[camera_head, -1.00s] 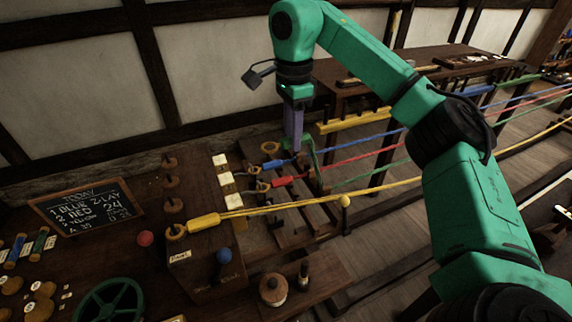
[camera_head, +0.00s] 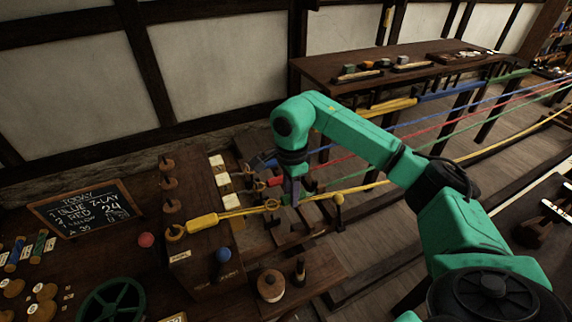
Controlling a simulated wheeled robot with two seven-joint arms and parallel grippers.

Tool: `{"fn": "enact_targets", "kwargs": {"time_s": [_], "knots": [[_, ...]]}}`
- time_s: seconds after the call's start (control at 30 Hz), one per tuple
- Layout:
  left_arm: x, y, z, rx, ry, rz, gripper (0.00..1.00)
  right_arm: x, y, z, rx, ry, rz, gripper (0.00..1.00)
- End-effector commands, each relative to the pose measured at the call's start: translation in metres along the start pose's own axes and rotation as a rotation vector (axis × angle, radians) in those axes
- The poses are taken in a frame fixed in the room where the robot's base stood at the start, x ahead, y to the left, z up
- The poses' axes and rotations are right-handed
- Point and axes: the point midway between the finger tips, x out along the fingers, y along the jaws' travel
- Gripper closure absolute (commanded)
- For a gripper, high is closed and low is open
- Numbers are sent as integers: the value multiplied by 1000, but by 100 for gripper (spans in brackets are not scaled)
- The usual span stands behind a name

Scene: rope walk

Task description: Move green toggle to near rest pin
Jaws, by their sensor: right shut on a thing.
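My right gripper (camera_head: 292,200) points down among the rope ends, left of centre, shut on the green toggle (camera_head: 308,186). Only a small green part of the toggle shows beside the fingers; the rest is hidden. The green rope (camera_head: 345,171) runs from there to the upper right. Several wooden pins stand in a row on the dark bench at the left. The frontmost pin (camera_head: 175,232) has the yellow toggle (camera_head: 202,222) beside it. I cannot tell which pin is the near rest pin. My left gripper is not in view.
The red toggle (camera_head: 274,182) lies just left of my gripper. The yellow rope (camera_head: 366,187) passes close by.

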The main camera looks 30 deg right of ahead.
Motion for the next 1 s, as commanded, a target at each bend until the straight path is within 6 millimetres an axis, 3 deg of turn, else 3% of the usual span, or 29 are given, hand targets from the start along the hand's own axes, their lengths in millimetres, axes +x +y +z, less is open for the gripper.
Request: {"fn": "enact_targets", "kwargs": {"time_s": [0.73,1.0], "knots": [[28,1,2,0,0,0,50,42,3,-1,2,2,-1,100],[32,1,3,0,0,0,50,47,2,0,2,1,-2,100]]}}
